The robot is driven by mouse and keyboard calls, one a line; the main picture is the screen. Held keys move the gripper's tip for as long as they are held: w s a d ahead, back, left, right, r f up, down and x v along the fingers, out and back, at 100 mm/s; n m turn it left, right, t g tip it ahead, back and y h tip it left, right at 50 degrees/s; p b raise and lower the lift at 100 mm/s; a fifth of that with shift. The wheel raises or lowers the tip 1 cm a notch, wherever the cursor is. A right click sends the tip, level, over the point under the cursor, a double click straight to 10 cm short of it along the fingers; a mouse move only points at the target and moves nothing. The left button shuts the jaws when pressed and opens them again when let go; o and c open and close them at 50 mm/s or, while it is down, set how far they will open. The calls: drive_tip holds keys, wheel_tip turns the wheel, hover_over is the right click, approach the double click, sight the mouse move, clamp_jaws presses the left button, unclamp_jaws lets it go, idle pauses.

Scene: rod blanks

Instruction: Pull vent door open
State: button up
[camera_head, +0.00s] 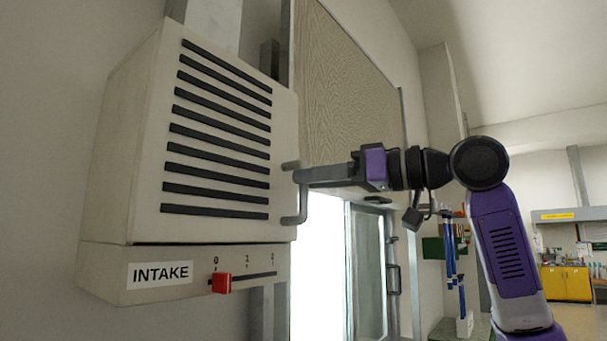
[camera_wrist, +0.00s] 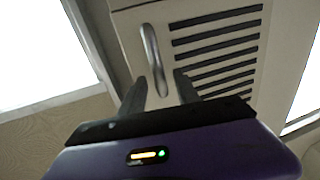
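The vent door (camera_head: 218,135) is a beige panel with several dark slots on the intake box. It looks shut. It also shows in the wrist view (camera_wrist: 262,48). A grey bar handle (camera_head: 302,205) stands on its right side in the head view. My gripper (camera_head: 299,176) reaches in from the right, with its fingertips at the handle. In the wrist view the fingers of my gripper (camera_wrist: 161,76) are apart, and the lower part of the handle (camera_wrist: 153,52) shows between them with gaps on both sides. I cannot tell whether either finger touches it.
Below the door are an INTAKE label (camera_head: 160,274) and a red slider (camera_head: 221,283) at 0. A bright glazed door (camera_head: 366,270) and a textured wall panel (camera_head: 345,85) lie behind my arm. A yellow cabinet (camera_head: 566,283) stands far right.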

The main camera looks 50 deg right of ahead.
drive_tip(key=shift+x, duration=1.2)
clamp_jaws()
idle(0.6)
